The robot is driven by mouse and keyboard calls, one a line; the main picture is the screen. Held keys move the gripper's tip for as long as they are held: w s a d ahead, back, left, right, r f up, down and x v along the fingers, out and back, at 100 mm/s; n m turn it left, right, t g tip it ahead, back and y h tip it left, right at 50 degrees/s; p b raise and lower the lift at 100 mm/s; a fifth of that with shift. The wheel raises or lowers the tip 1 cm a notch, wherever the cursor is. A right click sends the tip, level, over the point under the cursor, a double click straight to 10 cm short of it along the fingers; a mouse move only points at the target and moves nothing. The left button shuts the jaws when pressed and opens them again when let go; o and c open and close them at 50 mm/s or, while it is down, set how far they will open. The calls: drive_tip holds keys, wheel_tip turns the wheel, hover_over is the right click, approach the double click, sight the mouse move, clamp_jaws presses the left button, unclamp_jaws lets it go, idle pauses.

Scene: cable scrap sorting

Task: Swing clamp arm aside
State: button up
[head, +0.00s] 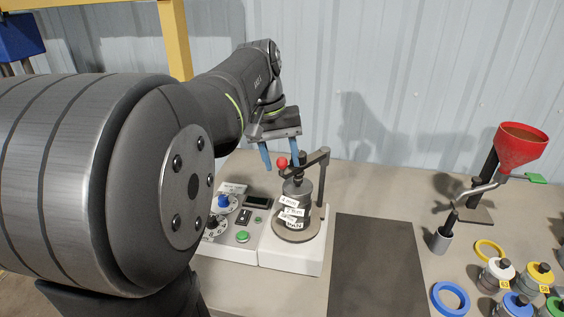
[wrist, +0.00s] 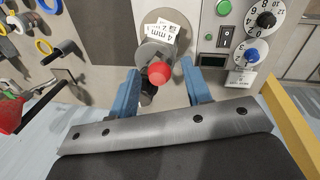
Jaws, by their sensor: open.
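The clamp arm (head: 311,163) is a dark bar running from an upright post (head: 324,188) over a grey stacked canister (head: 297,190) with white labels. A red knob (head: 282,162) sits at its free end, above the canister. In the wrist view the red knob (wrist: 159,73) shows between the two blue fingers, with a labelled grey part (wrist: 157,50) behind it. My gripper (head: 281,167) is open, pointing down, with a finger on each side of the knob. It also shows in the wrist view (wrist: 160,78). I cannot tell whether either finger touches the knob.
The canister stands on a white base (head: 293,262). A control panel (head: 233,235) with dials and a green button adjoins it on the left. A dark mat (head: 377,268) lies to the right. Beyond are a red funnel (head: 520,150), a blue ring (head: 450,299) and several coloured-lid jars.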

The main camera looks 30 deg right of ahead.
drive_tip(key=shift+d+f, duration=0.15)
drive_tip(key=shift+f, duration=0.65)
clamp_jaws()
drive_tip(key=shift+w, duration=0.1)
